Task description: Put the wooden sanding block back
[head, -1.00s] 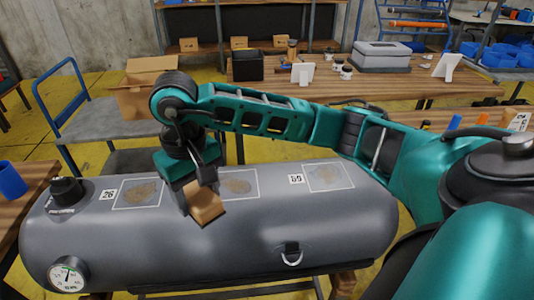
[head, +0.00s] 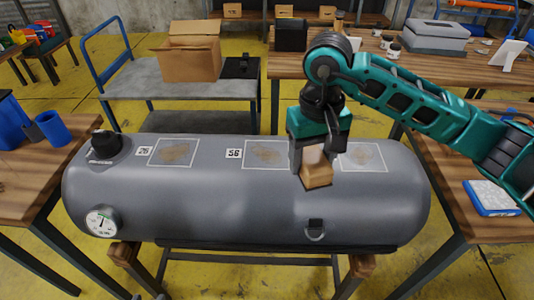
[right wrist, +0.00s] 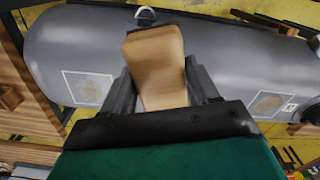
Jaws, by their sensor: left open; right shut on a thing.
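The wooden sanding block (head: 317,174) is a light tan block held between the fingers of my right gripper (head: 312,160). In the right wrist view, the block (right wrist: 157,65) stands out beyond my shut right fingers (right wrist: 158,88). The tube carries a left patch (head: 174,152), a middle patch (head: 267,154) and a right patch (head: 363,157), each a brownish stain in a white outline. I do not see my left gripper.
A black valve (head: 104,144) and a gauge (head: 103,222) are at the tube's left end. A blue cup (head: 53,127) stands on the left table. A blue-edged white pad (head: 491,197) lies on the right table. A cart (head: 135,78) holding a cardboard box (head: 192,55) stands behind.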

